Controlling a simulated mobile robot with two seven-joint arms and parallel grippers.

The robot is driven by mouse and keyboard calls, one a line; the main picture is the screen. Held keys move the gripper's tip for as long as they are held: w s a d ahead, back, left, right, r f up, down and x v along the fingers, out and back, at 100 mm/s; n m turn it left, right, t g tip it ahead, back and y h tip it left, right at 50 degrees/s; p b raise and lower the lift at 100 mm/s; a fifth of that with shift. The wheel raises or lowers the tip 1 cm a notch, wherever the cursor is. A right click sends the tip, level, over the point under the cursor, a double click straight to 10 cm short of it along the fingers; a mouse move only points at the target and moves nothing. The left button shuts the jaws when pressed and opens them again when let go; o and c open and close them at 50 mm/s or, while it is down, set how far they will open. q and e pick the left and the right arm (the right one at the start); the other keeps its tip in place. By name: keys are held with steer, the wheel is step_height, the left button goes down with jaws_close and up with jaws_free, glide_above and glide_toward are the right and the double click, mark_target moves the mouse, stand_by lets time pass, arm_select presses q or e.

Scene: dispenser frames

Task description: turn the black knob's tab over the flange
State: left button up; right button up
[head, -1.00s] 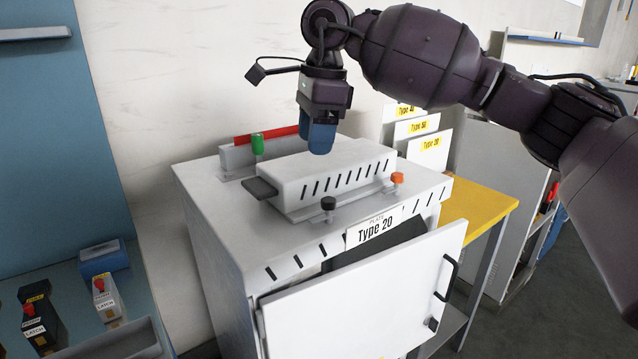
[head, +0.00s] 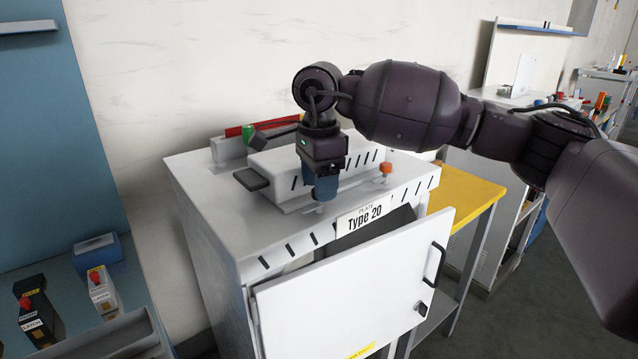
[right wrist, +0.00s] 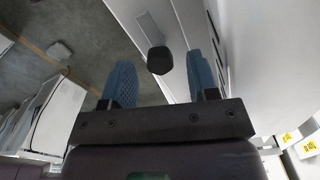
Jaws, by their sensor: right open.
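My right gripper (head: 322,190) points down with its blue fingers at the front edge of the white slotted unit on top of the cabinet. In the right wrist view the black knob (right wrist: 159,60) appears between the two open fingers (right wrist: 160,78), with a gap on each side. Which way its tab points I cannot tell. The unit's pale flange (head: 352,191) runs along its front foot. My left gripper is out of view.
An orange knob (head: 386,168) stands right of the gripper and a green one (head: 248,134) at the back left. A dark handle (head: 251,179) sticks out from the unit's left end. The cabinet door (head: 350,290) hangs open below the "Type 20" plate (head: 364,217).

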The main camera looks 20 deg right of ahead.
steer(key=shift+f, duration=0.5)
steer(key=c, duration=0.9)
